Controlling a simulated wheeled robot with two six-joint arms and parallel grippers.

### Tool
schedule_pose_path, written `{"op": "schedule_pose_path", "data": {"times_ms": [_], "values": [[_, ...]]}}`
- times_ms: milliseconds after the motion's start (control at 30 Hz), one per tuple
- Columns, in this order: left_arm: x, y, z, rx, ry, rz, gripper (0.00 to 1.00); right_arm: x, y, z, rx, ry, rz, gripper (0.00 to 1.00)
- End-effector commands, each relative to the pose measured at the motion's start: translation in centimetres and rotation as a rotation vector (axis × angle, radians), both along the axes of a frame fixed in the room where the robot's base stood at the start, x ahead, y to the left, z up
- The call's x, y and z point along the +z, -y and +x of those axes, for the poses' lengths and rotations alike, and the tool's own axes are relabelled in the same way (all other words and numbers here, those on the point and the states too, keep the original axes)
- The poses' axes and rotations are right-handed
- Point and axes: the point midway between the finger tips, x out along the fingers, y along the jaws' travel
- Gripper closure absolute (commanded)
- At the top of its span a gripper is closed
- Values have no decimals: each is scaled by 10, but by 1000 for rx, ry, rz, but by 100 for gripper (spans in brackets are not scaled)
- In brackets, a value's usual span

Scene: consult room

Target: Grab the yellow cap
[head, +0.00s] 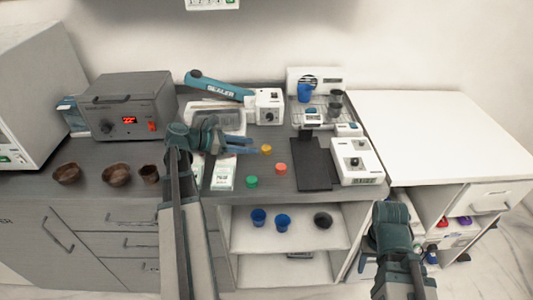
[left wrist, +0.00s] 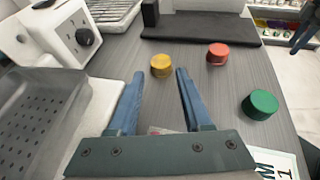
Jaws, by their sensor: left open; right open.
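The yellow cap (head: 266,149) lies on the grey counter. In the left wrist view the yellow cap (left wrist: 161,66) shows just beyond and between my fingertips. My left gripper (head: 256,147) is open and empty, its blue fingers pointing at the cap; in the left wrist view the open jaws (left wrist: 160,73) straddle the line to it, with no contact visible. A red cap (head: 281,168) lies to the right and a green cap (head: 251,182) nearer the front edge. My right gripper shows only in part at the left wrist view's upper right corner (left wrist: 303,34), away from the caps.
A black plate (head: 312,165) and a white device (head: 356,162) stand right of the caps. A sealer (head: 265,108) and a grey perforated tray (left wrist: 40,120) are behind and left. Wooden bowls (head: 117,175) stand far left. The white table (head: 440,130) is clear.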

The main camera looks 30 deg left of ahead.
Motion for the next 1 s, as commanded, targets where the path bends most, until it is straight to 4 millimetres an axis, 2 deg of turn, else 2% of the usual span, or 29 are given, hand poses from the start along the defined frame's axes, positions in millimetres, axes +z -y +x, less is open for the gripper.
{"op": "schedule_pose_path", "data": {"times_ms": [333,700,900,933,1000], "values": [[-4,6,6,1,0,0,50,-4,0,0,0,0,0,50],[-22,37,36,-1,0,0,50,-22,0,0,0,0,0,50],[-21,37,37,1,0,0,50,-21,0,0,0,0,0,50],[-21,37,37,1,0,0,52,-21,0,0,0,0,0,50],[-21,37,37,1,0,0,65,-21,0,0,0,0,0,50]]}}
